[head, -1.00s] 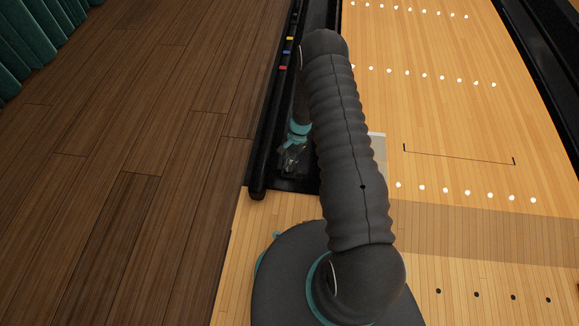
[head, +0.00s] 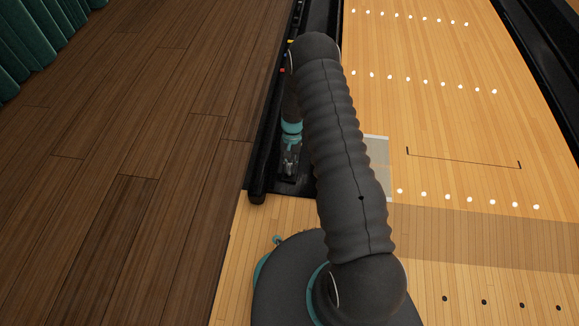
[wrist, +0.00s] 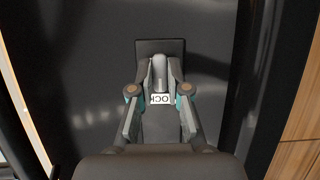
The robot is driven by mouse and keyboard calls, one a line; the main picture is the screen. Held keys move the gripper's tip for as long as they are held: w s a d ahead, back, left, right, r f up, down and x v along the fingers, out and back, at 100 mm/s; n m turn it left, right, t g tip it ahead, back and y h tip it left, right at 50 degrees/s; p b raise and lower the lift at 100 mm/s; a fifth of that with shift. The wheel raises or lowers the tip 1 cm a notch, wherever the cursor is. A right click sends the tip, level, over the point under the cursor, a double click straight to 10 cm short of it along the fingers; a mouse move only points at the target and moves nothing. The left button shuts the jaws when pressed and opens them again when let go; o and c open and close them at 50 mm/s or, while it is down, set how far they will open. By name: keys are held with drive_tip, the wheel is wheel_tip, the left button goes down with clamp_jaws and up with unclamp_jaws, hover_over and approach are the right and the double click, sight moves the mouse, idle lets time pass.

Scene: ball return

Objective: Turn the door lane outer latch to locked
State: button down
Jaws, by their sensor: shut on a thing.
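The door lane outer latch shows in the wrist view as a dark plate (wrist: 176,46) with a light grey handle (wrist: 159,85) on it. The handle points lengthwise along the plate in the picture. My gripper (wrist: 160,65) has its two fingers closed on either side of the handle. A white label (wrist: 160,99) with black letters lies between the fingers, partly hidden, so its whole word cannot be read. In the head view my gripper (head: 289,166) is low in the black gutter beside the lane, and the latch is hidden there.
The black gutter (head: 258,178) runs along the lane's left side, with coloured marks farther up. Brown wood floor (head: 130,170) is open to the left. The pale lane (head: 440,120) lies to the right. A pale translucent panel (head: 377,150) shows beside my arm.

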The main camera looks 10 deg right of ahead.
drive_tip(key=shift+w, duration=0.1)
drive_tip(key=c, duration=1.1)
unclamp_jaws()
drive_tip(key=shift+c, duration=0.2)
drive_tip(key=v, duration=1.2)
drive_tip(key=s+r+n+t+p, duration=0.1)
drive_tip(key=s+r+t+p, duration=0.1)
drive_tip(key=s+r, duration=0.8)
drive_tip(key=s+a+r+n+t+h+p, duration=0.1)
drive_tip(key=s+r, duration=1)
drive_tip(key=r, duration=1.2)
drive_tip(key=s+a+r+n+t+p, duration=0.1)
drive_tip(key=s+r+t+p, duration=0.4)
drive_tip(key=s+r, duration=0.5)
wheel_tip(320, 180, up, 7)
drive_tip(key=shift+s+r+n+t+h, duration=0.25)
drive_tip(key=shift+n+t+h, duration=0.15)
drive_tip(key=shift+n+t, duration=0.4)
